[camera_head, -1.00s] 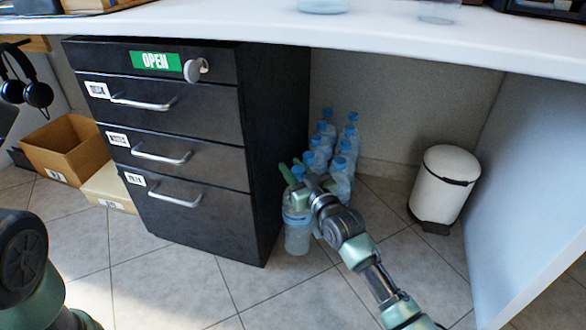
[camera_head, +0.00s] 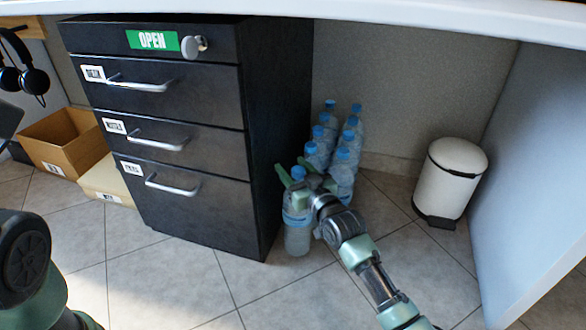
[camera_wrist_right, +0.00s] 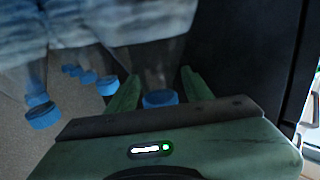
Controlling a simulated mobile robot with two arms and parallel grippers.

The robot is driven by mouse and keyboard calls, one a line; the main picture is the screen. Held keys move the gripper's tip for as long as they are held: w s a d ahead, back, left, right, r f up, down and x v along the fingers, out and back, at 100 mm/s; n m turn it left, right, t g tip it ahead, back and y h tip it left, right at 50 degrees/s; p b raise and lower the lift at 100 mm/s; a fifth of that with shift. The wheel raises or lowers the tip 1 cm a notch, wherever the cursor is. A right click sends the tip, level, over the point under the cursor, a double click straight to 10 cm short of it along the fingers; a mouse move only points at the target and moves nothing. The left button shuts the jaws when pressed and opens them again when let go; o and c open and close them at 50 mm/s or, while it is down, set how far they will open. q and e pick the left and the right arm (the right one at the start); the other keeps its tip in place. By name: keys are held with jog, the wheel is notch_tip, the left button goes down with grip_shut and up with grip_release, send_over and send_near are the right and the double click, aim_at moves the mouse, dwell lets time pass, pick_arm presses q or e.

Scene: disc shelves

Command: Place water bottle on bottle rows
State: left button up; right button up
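Clear water bottles with blue caps stand upright on the floor in two rows, a left row (camera_head: 312,158) and a right row (camera_head: 343,180), beside the black cabinet. The water bottle (camera_head: 298,238) at the near end of the left row stands on the floor. My right gripper (camera_head: 293,171) is at its top. In the right wrist view the green fingers (camera_wrist_right: 160,80) lie apart on either side of its blue cap (camera_wrist_right: 160,98), with gaps beside the cap. They look open. My left gripper is out of view; only part of my left arm shows at the lower left.
The black drawer cabinet (camera_head: 190,150) is close on the left of the bottles. A white bin (camera_head: 450,180) stands at the right. The desk (camera_head: 400,15) hangs above. Cardboard boxes (camera_head: 65,140) lie at the far left. The tiled floor in front is clear.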

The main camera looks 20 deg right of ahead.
jog(key=shift+s, duration=0.2)
jog(key=s+d+p, duration=0.2)
jog(key=s+p, duration=0.5)
jog(key=s, duration=0.4)
jog(key=shift+s+d, duration=0.15)
jog(key=shift+s, duration=0.05)
